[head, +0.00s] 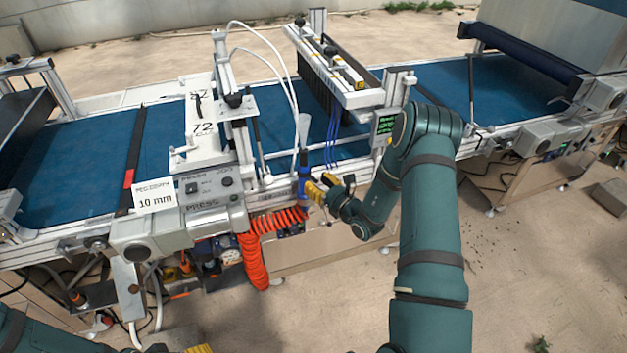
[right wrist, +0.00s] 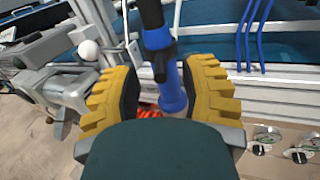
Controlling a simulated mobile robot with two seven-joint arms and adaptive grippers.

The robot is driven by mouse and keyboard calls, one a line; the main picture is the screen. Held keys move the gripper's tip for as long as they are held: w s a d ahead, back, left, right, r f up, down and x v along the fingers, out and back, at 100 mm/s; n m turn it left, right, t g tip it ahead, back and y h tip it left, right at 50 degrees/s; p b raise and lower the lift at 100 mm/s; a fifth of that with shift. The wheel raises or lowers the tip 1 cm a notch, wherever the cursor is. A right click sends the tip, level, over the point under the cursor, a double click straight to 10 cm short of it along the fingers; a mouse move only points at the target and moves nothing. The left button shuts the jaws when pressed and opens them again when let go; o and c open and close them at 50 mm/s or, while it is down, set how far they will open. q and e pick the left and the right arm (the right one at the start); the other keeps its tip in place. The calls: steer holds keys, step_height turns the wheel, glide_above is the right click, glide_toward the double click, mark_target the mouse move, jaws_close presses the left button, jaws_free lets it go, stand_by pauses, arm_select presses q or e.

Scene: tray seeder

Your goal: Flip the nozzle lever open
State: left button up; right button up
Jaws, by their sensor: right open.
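The nozzle stands upright at the front rail of the seeder, with a pale tube on top and a blue body (head: 304,172). In the right wrist view the blue body (right wrist: 172,92) and a dark lever-like part (right wrist: 158,62) lie between my yellow fingers. Whether that part is the lever, and its exact position, is hard to tell. My right gripper (head: 321,187) is open at the nozzle, with a finger to either side in the right wrist view (right wrist: 160,84); contact is unclear. Of my left gripper, only a yellow edge (head: 200,349) shows at the bottom.
A coiled orange hose (head: 254,262) hangs below the rail, left of the nozzle. Blue tubes (head: 333,124) run down behind it to the right. The blue conveyor belt (head: 430,82) runs behind. A PRESS control box (head: 212,188) and a "10 mm" sign (head: 155,196) stand to the left.

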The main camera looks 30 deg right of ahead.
steer(key=shift+w+a, duration=0.1)
steer(key=shift+w, duration=0.95)
jaws_close()
